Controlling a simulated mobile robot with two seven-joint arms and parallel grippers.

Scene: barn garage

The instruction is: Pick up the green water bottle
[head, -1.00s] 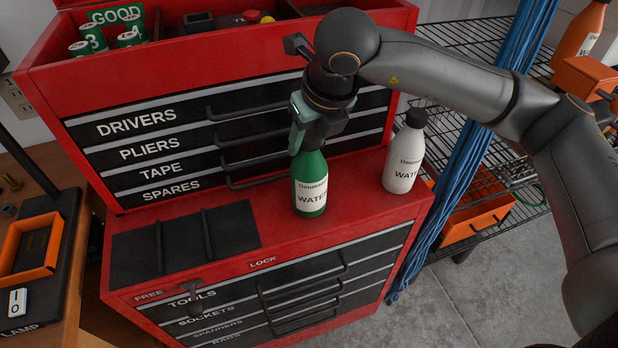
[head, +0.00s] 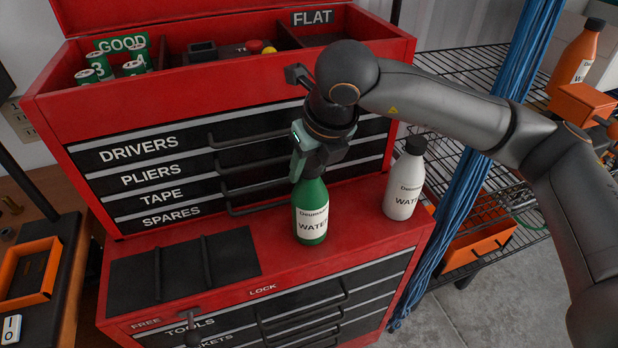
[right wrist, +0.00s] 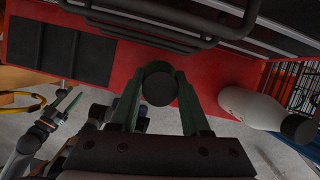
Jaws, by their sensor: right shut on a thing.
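The green water bottle (head: 311,222) stands upright on the red top of the lower tool chest (head: 270,212), with a white label facing me. My right gripper (head: 308,172) is shut on the bottle's upper part from above and hides its cap in the head view. In the right wrist view the dark round cap (right wrist: 160,88) shows between the two green fingers (right wrist: 158,100). I cannot tell whether the bottle's base touches the chest top. My left gripper is not in the head view.
A white water bottle (head: 403,185) with a black cap stands close by to the right. Drawer handles (head: 250,158) lie just behind. A black mat (head: 184,267) lies to the left. A blue cable bundle (head: 470,160) and wire shelf (head: 470,68) are at the right.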

